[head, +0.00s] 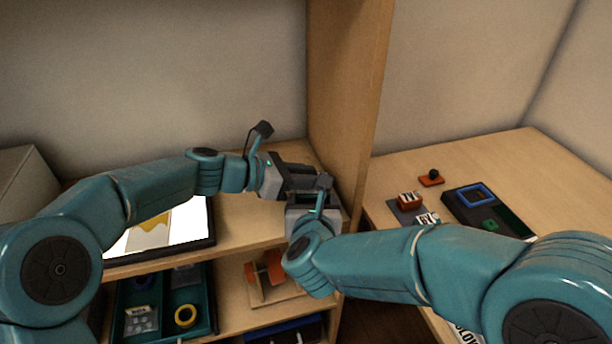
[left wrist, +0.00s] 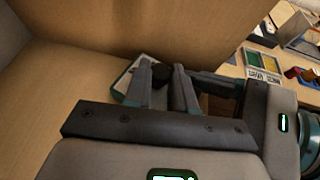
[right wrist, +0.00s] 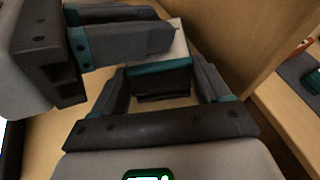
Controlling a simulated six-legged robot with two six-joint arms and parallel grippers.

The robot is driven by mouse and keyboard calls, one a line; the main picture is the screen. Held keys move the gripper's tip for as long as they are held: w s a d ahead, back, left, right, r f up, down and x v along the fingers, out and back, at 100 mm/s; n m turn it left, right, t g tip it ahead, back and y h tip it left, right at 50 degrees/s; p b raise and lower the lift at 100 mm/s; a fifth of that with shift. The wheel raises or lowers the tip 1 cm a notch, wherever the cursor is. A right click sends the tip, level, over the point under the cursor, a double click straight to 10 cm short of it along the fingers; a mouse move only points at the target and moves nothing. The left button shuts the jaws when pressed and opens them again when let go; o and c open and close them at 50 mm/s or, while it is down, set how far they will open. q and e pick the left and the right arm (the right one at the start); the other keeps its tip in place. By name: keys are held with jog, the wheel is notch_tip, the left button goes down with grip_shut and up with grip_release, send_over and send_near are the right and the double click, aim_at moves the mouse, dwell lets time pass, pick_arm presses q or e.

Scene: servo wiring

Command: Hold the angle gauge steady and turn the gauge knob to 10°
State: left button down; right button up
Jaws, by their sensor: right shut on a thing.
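The angle gauge (right wrist: 178,42) shows in the right wrist view as a pale plate with a teal edge, on the wooden shelf. In the left wrist view its pale plate (left wrist: 124,78) and dark round knob (left wrist: 161,74) show behind my left fingers. My left gripper (left wrist: 165,70) is open by a narrow gap, with the knob between or just beyond its fingertips; contact is unclear. My right gripper (right wrist: 160,76) is shut on the gauge's near part, its fingers on either side. In the head view the grippers hide most of the gauge. The dial reading cannot be seen.
A wooden upright panel (head: 345,80) stands close behind and right of the grippers. A bright screen (head: 185,226) lies to the left. A lower shelf holds a teal tray (head: 205,322) and an orange part (head: 270,268). Small parts and a dark tray (head: 512,224) lie on the right table.

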pick_arm(q)
jog(key=shift+m+g, duration=0.3)
jog(key=shift+w+m+g+h, duration=0.2)
jog(key=shift+m+g+h, duration=0.15)
jog(key=shift+m+g, duration=0.9)
jog(key=shift+w+m+g+h, duration=0.2)
jog(key=shift+m+g+h, duration=0.15)
jog(key=shift+m+g, duration=0.85)
jog(key=shift+g, duration=0.55)
jog(key=shift+s+m, duration=0.15)
jog(key=shift+m, duration=0.2)
jog(key=c, duration=0.9)
grip_release()
jog(key=v, duration=0.5)
jog(key=shift+a, duration=0.1)
jog(key=shift+v, duration=1.2)
